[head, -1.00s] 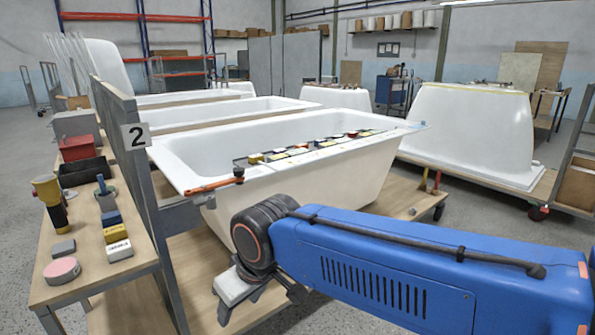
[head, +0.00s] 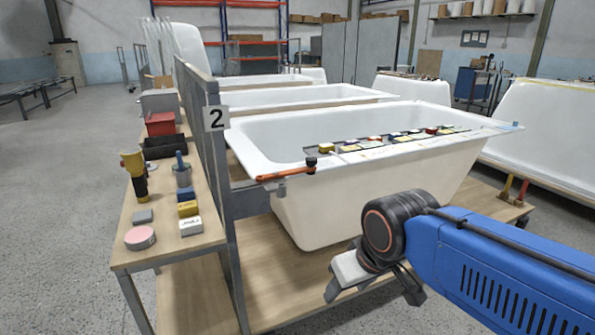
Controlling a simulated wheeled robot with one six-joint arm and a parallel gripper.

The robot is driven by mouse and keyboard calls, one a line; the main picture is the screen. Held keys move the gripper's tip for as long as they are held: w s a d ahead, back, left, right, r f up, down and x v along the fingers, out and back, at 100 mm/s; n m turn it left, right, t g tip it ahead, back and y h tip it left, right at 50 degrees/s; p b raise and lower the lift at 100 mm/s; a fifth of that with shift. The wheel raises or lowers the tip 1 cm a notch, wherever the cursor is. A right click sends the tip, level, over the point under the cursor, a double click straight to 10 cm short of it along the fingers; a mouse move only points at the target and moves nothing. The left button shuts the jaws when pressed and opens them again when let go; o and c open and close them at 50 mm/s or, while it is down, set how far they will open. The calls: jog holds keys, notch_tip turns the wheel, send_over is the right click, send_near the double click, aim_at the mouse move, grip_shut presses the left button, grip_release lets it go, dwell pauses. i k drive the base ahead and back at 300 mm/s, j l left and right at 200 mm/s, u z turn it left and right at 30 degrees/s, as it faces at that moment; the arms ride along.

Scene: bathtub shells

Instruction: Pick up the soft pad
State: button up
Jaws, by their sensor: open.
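A pink round pad (head: 140,237), which looks like the soft pad, lies flat near the front end of the narrow wooden side table (head: 173,254) at the left. A small grey block (head: 142,216) lies just behind it. My gripper (head: 371,292) is open and empty, with its fingers pointing down. It hangs at the lower middle right, in front of the bathtub and well to the right of the pad. The pad is in full view.
White, yellow and blue blocks (head: 189,226) stand right of the pad. A grey upright frame (head: 213,190) and the bathtub (head: 330,195) stand between table and gripper.

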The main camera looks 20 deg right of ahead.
aim_at(188, 209)
jog(key=i+j+u, duration=0.6)
jog(key=i+j, duration=0.2)
